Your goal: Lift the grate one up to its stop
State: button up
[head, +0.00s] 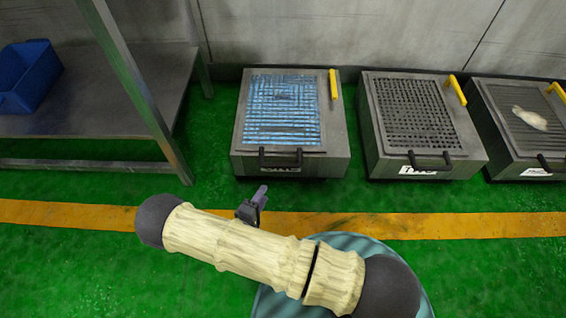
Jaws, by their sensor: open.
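The leftmost grey box carries a flat grate (283,112) with blue showing through its bars. A dark bar handle (281,156) sits at its front edge. A label (284,172) below the handle is partly hidden and hard to read. A yellow lever (334,84) stands at the grate's right back corner. The grate lies down on its box. My gripper (262,194) is open and empty, in front of this box and a little left of the handle, apart from it. My arm hides part of the gripper.
A middle box with a dark grate (413,113) and a right box with a grate (525,118) bearing a pale patch stand alongside. A metal table (85,100) with a blue bin (27,75) is at the left.

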aim_at(282, 166)
jog(key=b+x, duration=0.2)
jog(key=x, duration=0.3)
jog(key=b+x, duration=0.3)
jog(key=x, duration=0.2)
jog(key=b+x, duration=0.2)
jog(key=x, duration=0.4)
jog(key=shift+s+f, duration=0.1)
jog(key=shift+f, duration=0.2)
jog(key=shift+w+d+b, duration=0.25)
jog(key=shift+w+b, duration=0.05)
jog(key=shift+w, duration=0.35)
grip_shut()
